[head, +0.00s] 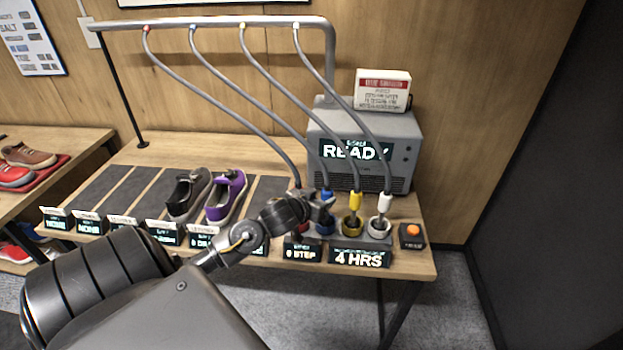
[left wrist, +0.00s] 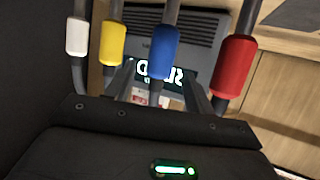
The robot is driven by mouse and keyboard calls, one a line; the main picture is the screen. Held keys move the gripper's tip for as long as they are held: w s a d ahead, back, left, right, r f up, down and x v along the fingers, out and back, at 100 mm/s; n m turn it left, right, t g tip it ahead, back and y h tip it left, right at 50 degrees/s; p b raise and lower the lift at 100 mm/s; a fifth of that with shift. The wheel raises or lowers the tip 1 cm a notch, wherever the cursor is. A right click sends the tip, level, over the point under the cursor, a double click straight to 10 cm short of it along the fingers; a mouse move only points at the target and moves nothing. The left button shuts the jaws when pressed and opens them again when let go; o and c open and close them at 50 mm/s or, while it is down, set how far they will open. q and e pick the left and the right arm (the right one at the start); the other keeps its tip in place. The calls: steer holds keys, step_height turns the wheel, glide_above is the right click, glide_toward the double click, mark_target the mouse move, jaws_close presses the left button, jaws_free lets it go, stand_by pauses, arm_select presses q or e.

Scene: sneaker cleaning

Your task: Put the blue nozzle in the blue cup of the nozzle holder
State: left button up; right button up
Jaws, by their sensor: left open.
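The blue nozzle (head: 327,195) hangs on its grey hose over the blue cup (head: 325,229) of the nozzle holder. The gripper partly covers both, so I cannot tell whether its tip is inside the cup. My left gripper (head: 322,210) is open, right at the blue nozzle. In the left wrist view the blue nozzle (left wrist: 164,52) stands between the two dark fingers (left wrist: 160,88), with no clear contact. My right gripper is not in view.
The yellow nozzle (head: 355,201) and white nozzle (head: 384,203) stand at their cups to the right. The red nozzle (left wrist: 235,66) is close beside the gripper. A grey machine (head: 400,150) reading READY stands behind. Purple and grey shoes (head: 226,197) are left. An orange button (head: 412,231) is at right.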

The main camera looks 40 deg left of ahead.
arm_select(q)
steer(key=v, duration=0.5)
steer(key=shift+s+d+r, duration=0.1)
steer(key=shift+s+r, duration=0.05)
steer(key=shift+s, duration=0.15)
steer(key=s+d+f+m+g+h, duration=0.1)
steer(key=s+d+f+g, duration=0.2)
steer(key=s+d+f, duration=0.4)
steer(key=s+d+f+m+g+h, duration=0.1)
steer(key=s+d+f+m+g, duration=0.15)
steer(key=s+d, duration=0.45)
steer(key=s+d+f+g+h, duration=0.1)
steer(key=s+d+f+g, duration=0.4)
steer(key=s, duration=0.5)
step_height(320, 180, down, 28)
steer(key=s+b, duration=0.2)
steer(key=b, duration=0.1)
steer(key=s+a+f+g+b, duration=0.1)
steer(key=s+a+f, duration=0.2)
steer(key=s+f, duration=1.3)
step_height(320, 180, down, 3)
steer(key=shift+s+a+f+m+g+y+b, duration=0.15)
steer(key=shift+s+m+g+y+b, duration=0.1)
steer(key=shift+m+g+y+b, duration=0.15)
